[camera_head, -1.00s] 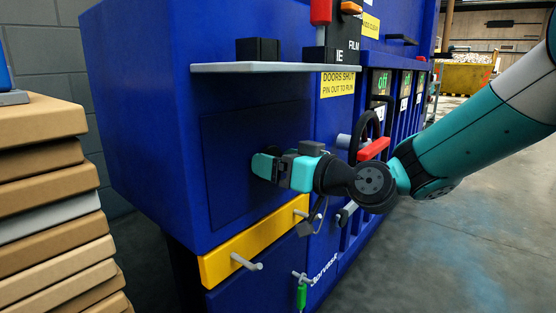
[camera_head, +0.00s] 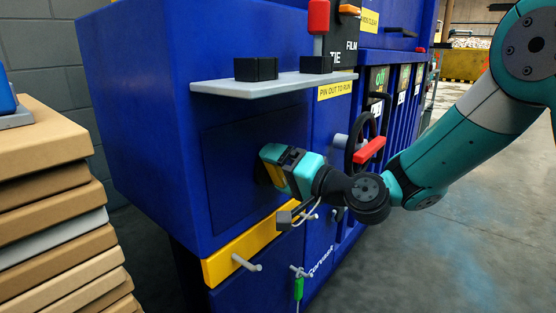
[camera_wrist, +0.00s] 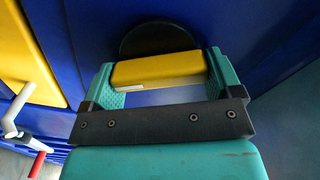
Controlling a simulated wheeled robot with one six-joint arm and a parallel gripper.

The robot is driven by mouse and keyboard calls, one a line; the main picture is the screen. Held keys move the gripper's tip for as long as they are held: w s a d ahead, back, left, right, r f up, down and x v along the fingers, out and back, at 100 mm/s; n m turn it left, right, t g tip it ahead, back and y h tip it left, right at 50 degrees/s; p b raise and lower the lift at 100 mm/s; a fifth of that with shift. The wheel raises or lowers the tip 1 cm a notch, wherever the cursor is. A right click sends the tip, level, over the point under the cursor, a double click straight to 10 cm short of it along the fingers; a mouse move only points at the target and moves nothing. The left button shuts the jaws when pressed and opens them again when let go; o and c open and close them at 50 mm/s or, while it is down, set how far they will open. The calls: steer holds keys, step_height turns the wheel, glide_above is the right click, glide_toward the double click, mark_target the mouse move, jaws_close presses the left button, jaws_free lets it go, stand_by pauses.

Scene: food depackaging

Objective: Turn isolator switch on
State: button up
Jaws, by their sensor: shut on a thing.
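The isolator switch shows as a yellow handle (camera_wrist: 160,68) on a round black disc (camera_wrist: 158,38) against the blue machine front. My gripper (camera_wrist: 162,74) is shut on the yellow handle, with one teal finger at each end of it. In the head view my gripper (camera_head: 276,170) is at the dark blue panel, tilted, and the yellow handle (camera_head: 276,176) shows between its fingers. Most of the disc is hidden behind the gripper in the head view. I cannot read any on or off marking at the switch.
A grey shelf (camera_head: 215,89) with black blocks juts out above my gripper. A yellow bar (camera_head: 224,265) with pegs lies below. A black handwheel (camera_head: 353,157) and red handle (camera_head: 369,150) are close to my wrist. Stacked cardboard (camera_head: 50,190) stands at left; open floor is at right.

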steer(key=m+p, duration=0.1)
steer(key=m, duration=0.1)
steer(key=m+p, duration=0.2)
steer(key=m, duration=0.1)
steer(key=shift+w+d+f+m, duration=0.1)
steer(key=shift+f+m, duration=0.05)
steer(key=shift+m, duration=0.15)
stand_by(0.4)
steer(key=o, duration=0.7)
steer(key=shift+o, duration=0.2)
steer(key=shift+f, duration=0.1)
steer(key=b+v, duration=1)
steer(key=v, duration=0.7)
